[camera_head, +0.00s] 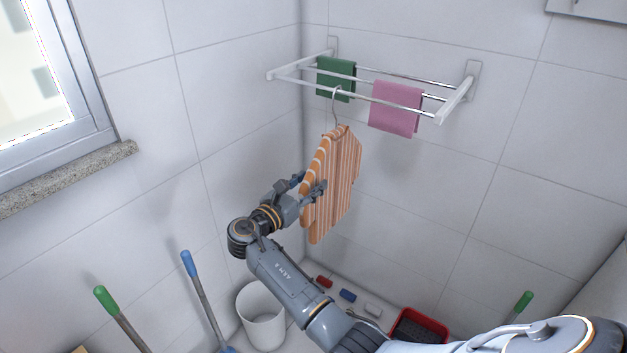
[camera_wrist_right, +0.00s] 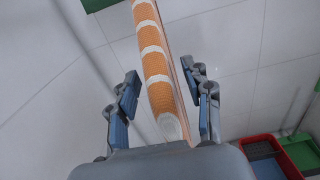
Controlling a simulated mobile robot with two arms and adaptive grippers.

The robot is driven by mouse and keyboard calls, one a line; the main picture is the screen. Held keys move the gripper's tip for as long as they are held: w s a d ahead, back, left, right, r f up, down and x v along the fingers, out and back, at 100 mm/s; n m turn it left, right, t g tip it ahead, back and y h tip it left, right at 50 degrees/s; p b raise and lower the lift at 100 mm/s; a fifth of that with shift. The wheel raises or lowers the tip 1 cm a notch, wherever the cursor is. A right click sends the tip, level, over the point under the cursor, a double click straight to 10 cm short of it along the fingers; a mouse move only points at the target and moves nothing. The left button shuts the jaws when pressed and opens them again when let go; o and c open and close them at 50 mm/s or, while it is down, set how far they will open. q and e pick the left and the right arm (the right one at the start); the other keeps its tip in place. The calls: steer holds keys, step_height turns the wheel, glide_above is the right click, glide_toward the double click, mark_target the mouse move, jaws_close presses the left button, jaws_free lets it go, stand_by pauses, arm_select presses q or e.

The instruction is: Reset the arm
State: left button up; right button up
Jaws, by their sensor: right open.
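My right gripper (camera_head: 308,187) is at the left side of an orange and white striped cloth (camera_head: 338,185). The cloth hangs from a hanger hooked on the front bar of the wall rack (camera_head: 390,102). In the right wrist view the gripper (camera_wrist_right: 165,90) is open, with one finger on each side of the striped cloth (camera_wrist_right: 157,65). A gap shows between the left finger and the cloth; whether the right finger touches it I cannot tell. My left gripper is not in view.
A green cloth (camera_head: 336,78) and a pink cloth (camera_head: 395,108) hang on the rack. Below are a white bucket (camera_head: 262,318), a red tray (camera_head: 420,327) and small blocks (camera_head: 347,295). Handles (camera_head: 122,322) stand at the lower left. A window (camera_head: 45,95) with a stone sill is at the left.

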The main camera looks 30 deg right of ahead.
steer(key=v, duration=1)
step_height(320, 180, down, 24)
steer(key=s+y, duration=0.2)
steer(key=y, duration=0.4)
steer(key=s+a+f+m+g+y+p, duration=0.1)
steer(key=s+f+m+y, duration=0.1)
steer(key=s+f, duration=0.45)
steer(key=s+a+f+m+g+y, duration=0.15)
steer(key=s+f, duration=0.25)
steer(key=f, duration=0.5)
steer(key=s+a+f+m+g+y+p, duration=0.15)
steer(key=s+f+m+y, duration=0.3)
steer(key=s+f, duration=0.9)
steer(key=s+f+m+g+y, duration=0.1)
steer(key=s+m, duration=0.5)
steer(key=s, duration=0.6)
steer(key=s+d+f+m+g+y, duration=0.1)
steer(key=s+f+m, duration=0.2)
steer(key=s, duration=1)
steer(key=m, duration=0.3)
steer(key=shift+s+d+f+y, duration=0.15)
steer(key=shift+d+f+y, duration=0.05)
steer(key=shift+f+y, duration=0.15)
